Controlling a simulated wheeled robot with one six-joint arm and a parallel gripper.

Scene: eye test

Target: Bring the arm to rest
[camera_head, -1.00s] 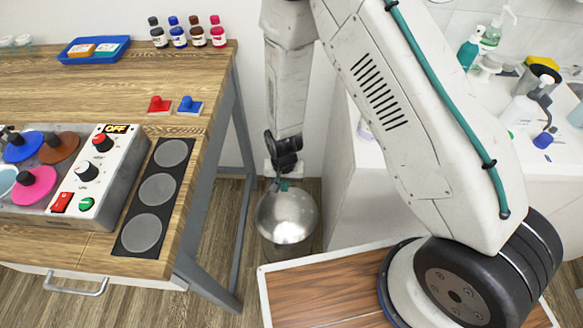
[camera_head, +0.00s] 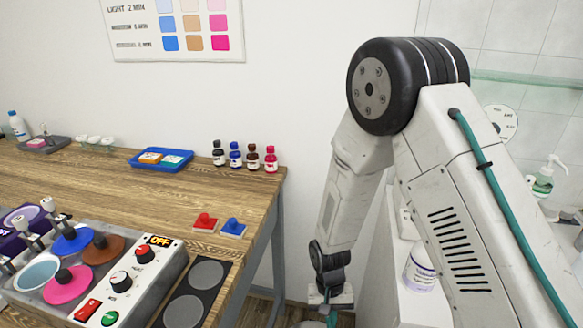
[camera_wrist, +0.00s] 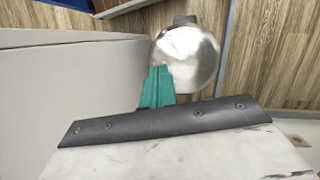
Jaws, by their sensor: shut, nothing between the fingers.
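My arm reaches down between the wooden bench and the white counter in the head view. My gripper (camera_wrist: 158,88) shows in the wrist view with its teal fingers together and nothing between them. In the head view my gripper (camera_head: 331,314) is at the bottom edge, partly cut off. A shiny round metal bin (camera_wrist: 190,55) lies just beyond the fingertips in the wrist view; I cannot tell the exact gap.
The wooden bench (camera_head: 110,182) at the left holds a control box (camera_head: 128,282), a blue tray (camera_head: 143,162), several small bottles and red and blue stamps. The white counter (camera_head: 378,290) stands close on the right, with a white tub (camera_head: 420,270) on it.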

